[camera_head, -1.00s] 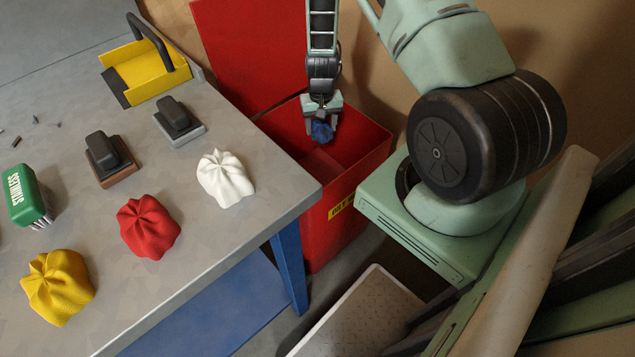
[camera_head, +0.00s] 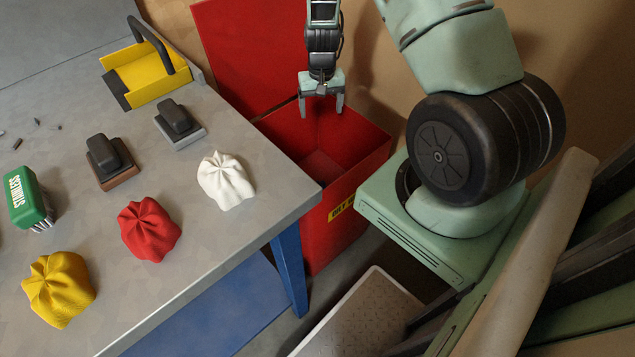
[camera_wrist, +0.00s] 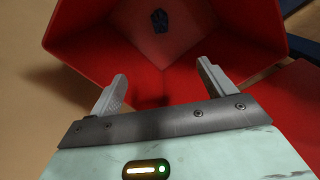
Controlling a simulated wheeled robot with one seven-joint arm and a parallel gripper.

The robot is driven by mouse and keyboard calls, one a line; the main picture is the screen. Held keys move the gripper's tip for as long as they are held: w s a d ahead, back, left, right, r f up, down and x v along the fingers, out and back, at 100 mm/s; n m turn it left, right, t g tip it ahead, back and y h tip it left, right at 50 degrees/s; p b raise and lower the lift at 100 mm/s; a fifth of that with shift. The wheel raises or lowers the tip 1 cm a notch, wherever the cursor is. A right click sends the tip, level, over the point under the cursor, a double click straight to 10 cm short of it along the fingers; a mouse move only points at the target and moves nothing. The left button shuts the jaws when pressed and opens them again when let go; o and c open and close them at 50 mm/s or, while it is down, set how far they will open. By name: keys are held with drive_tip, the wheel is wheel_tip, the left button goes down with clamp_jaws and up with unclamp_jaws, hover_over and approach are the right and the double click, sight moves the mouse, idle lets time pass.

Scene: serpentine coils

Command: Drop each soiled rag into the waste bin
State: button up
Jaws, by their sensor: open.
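My gripper (camera_head: 322,107) is open and empty above the mouth of the red waste bin (camera_head: 365,160). In the wrist view my gripper (camera_wrist: 160,90) points down into the bin (camera_wrist: 225,30), and a dark blue rag (camera_wrist: 160,20) lies inside on the bin's floor. The blue rag is hidden in the head view. On the table, a white rag (camera_head: 227,181), a red rag (camera_head: 150,230) and a yellow rag (camera_head: 59,288) lie crumpled along the near edge, apart from each other.
The grey table (camera_head: 215,265) stands left of the bin. On it are a yellow dustpan-like tray (camera_head: 140,72) with a black handle, two dark-handled blocks (camera_head: 108,160) (camera_head: 178,122), and a green brush (camera_head: 28,197). The bin's red lid (camera_head: 240,50) stands open behind it.

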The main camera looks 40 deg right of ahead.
wheel_tip(320, 180, up, 10)
idle(0.3)
idle(0.4)
